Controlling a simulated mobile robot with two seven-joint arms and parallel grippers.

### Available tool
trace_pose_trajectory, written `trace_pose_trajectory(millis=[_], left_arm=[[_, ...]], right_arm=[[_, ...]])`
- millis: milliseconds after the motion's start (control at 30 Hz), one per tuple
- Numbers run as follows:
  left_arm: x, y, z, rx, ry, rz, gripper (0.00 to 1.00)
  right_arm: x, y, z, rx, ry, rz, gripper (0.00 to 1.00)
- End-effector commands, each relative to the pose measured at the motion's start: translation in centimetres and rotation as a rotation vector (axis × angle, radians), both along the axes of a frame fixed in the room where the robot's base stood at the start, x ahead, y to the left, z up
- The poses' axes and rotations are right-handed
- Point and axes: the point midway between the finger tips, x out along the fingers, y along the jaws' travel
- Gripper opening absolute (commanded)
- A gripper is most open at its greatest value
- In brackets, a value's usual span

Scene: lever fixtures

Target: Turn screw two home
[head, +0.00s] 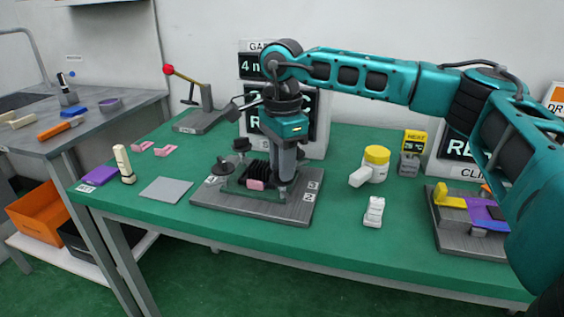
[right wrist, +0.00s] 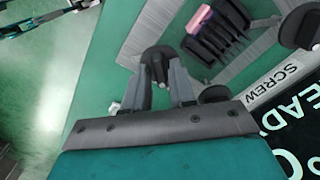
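The clamp fixture (head: 235,203) is a grey plate on the green table, with numbered corners and dark screw heads. The number 2 label (head: 307,197) is at its right front corner. My right gripper (head: 284,186) points straight down over that corner. In the right wrist view, my right gripper (right wrist: 162,80) has its fingers apart, one on each side of a dark screw head (right wrist: 158,56). A gap shows beside the right finger; the contact at the tips is hard to see. A pink block (head: 256,184) sits by black ribs in the fixture's middle. My left gripper is out of view.
A white and yellow bottle-like part (head: 375,163) and a white switch-like piece (head: 374,211) lie to the right. A flat grey square (head: 166,190) lies left of the fixture. A red-knobbed lever (head: 190,80) stands behind left. A second fixture (head: 470,239) is at far right.

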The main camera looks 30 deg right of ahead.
Motion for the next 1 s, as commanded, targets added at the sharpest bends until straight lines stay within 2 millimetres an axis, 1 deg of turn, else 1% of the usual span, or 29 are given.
trace_pose_trajectory(millis=[33, 233, 267, 667, 867, 1000], left_arm=[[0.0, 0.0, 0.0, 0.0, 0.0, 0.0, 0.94], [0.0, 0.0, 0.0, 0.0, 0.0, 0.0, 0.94], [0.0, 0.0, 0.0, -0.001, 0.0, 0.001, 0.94], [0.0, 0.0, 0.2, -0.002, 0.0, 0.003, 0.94], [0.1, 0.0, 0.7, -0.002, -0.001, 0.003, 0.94], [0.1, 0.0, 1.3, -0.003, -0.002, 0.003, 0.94]], right_arm=[[0.0, 0.0, 0.0, 0.0, 0.0, 0.0, 0.2], [0.0, 0.0, 0.0, 0.0, 0.0, 0.0, 0.01], [0.0, 0.0, 0.0, 0.0, 0.0, 0.0, 0.0], [0.0, 0.0, 0.0, 0.0, 0.002, -0.018, 0.0], [0.0, 0.1, 0.1, 0.0, 0.003, -0.098, 0.0], [0.0, 0.1, 0.1, -0.001, 0.004, -0.198, 0.0]])
